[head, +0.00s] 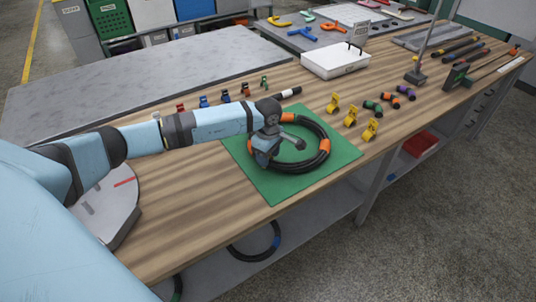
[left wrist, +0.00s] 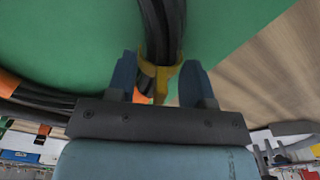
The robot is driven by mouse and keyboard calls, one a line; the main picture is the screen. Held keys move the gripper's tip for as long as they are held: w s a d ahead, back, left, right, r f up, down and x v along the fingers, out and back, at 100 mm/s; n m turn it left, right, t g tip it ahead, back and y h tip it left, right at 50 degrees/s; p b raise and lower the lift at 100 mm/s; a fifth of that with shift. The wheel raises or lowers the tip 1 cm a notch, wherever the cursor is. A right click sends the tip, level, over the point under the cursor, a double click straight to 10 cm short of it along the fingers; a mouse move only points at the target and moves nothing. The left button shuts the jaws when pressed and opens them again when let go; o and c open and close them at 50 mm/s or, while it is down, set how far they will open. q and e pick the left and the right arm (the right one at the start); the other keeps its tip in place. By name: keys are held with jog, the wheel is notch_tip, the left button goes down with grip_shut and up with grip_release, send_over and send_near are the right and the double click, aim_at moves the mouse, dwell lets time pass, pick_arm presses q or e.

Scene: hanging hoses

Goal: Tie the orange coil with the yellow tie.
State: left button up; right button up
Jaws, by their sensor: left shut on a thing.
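The orange coil (head: 326,146), a black hose ring with orange bands, lies on the green mat (head: 276,188). My left gripper (head: 263,158) is over the near left side of the ring, pointing down. In the left wrist view its two blue fingers (left wrist: 160,82) stand on either side of the yellow tie (left wrist: 161,71) and are shut on it. The tie sits across the black hose strands (left wrist: 162,25) there; whether it goes all the way round is hidden. An orange band (left wrist: 38,92) shows at the left of that view. My right gripper is not in view.
Several yellow pieces (head: 351,116) stand on the wooden table right of the mat, beside short banded pieces (head: 372,106). A row of small coloured pieces (head: 225,96) stands behind my left arm. A white box (head: 335,60) is farther back. Another hose coil (head: 254,255) lies on the shelf below.

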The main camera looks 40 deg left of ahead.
pick_arm(q)
jog(key=o, duration=1)
